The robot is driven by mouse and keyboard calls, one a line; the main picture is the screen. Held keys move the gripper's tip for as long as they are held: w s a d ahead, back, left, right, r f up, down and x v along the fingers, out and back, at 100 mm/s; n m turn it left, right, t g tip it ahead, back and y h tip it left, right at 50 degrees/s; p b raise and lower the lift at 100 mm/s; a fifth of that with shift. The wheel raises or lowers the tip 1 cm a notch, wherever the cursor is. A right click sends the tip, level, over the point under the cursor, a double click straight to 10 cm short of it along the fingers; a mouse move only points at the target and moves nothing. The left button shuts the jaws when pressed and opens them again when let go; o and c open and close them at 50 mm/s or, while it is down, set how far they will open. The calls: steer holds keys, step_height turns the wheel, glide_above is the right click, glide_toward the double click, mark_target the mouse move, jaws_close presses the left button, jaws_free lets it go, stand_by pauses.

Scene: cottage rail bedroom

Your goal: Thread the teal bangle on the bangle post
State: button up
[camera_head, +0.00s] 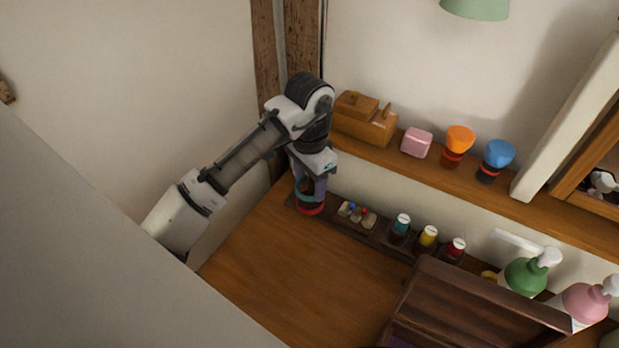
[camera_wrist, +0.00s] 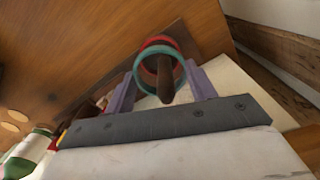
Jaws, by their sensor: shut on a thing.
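The teal bangle (camera_wrist: 141,66) is between the two purple fingers of my gripper (camera_wrist: 162,72), which is shut on it. The brown bangle post (camera_wrist: 166,82) shows inside the teal ring, its rounded end toward the wrist camera, so the ring appears around the post. A red bangle (camera_wrist: 160,40) lies beyond the teal one, around the lower post. In the head view my gripper (camera_head: 311,185) points down at the back left of the desk, just above the red bangle (camera_head: 310,209). There the fingers mostly hide the post and teal bangle. The gap between the bangles is hard to judge.
A small tray with beads (camera_head: 357,214) and several bottles, the nearest teal (camera_head: 400,226), stand right of my gripper. A shelf (camera_head: 480,193) runs behind, bearing a wooden box (camera_head: 365,120). A dark wooden case (camera_head: 470,305) stands front right. The desk's middle (camera_head: 310,262) is clear.

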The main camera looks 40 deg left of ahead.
steer(key=shift+f+b, duration=0.45)
steer(key=shift+f, duration=0.45)
steer(key=o, duration=1.1)
steer(key=shift+c, duration=0.2)
step_height(320, 180, up, 14)
steer(key=shift+w+d+f, duration=0.1)
